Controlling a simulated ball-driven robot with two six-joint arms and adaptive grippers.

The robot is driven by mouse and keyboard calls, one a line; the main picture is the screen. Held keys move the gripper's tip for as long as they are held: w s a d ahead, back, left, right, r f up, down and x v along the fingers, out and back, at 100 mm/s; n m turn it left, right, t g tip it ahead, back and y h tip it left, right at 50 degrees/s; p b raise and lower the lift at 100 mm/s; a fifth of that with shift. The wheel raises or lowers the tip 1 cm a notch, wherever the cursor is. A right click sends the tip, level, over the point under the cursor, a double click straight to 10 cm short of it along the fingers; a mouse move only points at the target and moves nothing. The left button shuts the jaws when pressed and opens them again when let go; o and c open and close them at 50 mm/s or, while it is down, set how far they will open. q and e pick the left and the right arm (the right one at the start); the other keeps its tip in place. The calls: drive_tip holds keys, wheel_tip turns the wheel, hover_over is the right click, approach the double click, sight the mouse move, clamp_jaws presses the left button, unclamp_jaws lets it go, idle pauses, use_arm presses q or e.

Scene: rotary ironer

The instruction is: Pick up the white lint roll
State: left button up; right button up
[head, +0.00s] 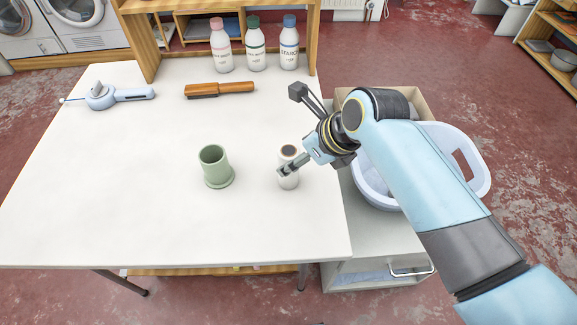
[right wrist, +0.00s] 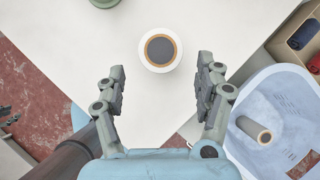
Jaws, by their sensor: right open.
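The white lint roll (head: 288,181) stands upright on the white table near its right edge. In the right wrist view its round top (right wrist: 160,50), with a tan ring around a dark centre, lies just beyond the fingertips and between their lines. My right gripper (right wrist: 161,72) is open and empty, one finger to each side of the roll's line. In the head view the right gripper (head: 291,167) reaches in from the right, and a finger covers part of the roll. I cannot tell whether it touches.
A green cup-like holder (head: 215,166) stands left of the roll. A brown-handled brush (head: 220,89), a blue tool (head: 105,95) and several bottles (head: 255,45) are farther back. A pale blue basket (head: 475,165) stands beyond the table's right edge; another roll (right wrist: 254,130) lies in it.

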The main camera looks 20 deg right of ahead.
drive_tip(key=x, duration=0.5)
drive_tip(key=shift+w+b, duration=0.25)
drive_tip(key=shift+b, duration=0.05)
drive_tip(key=shift+r, duration=0.1)
drive_tip(key=shift+c, duration=0.4)
